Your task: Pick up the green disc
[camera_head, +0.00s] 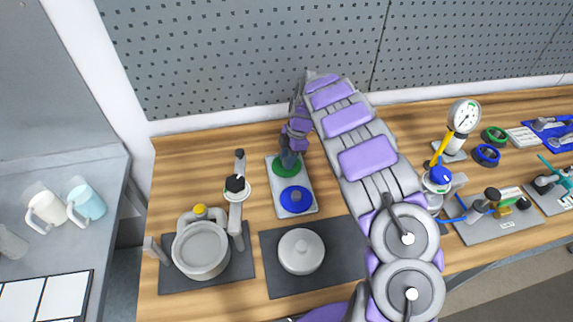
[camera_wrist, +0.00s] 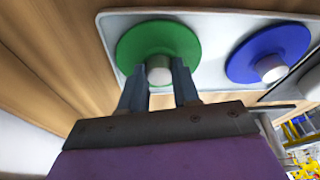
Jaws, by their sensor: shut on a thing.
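The green disc (camera_head: 284,168) lies on a light grey plate (camera_head: 273,198) on the wooden table, beside a blue disc (camera_head: 297,200). In the wrist view the green disc (camera_wrist: 150,42) has a grey knob (camera_wrist: 159,70) at its middle. My gripper (camera_wrist: 159,75) has one finger on each side of this knob and is shut on it. In the head view my gripper (camera_head: 289,158) comes down over the green disc and hides part of it. The disc appears to be at the plate; I cannot tell whether it is lifted.
A grey pot-like vessel (camera_head: 201,250) and a round lid (camera_head: 301,251) on dark mats stand in front. A gauge (camera_head: 463,116) and several tools lie to the right. Mugs (camera_head: 86,201) stand on a side surface at left. A pegboard (camera_head: 230,50) rises behind.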

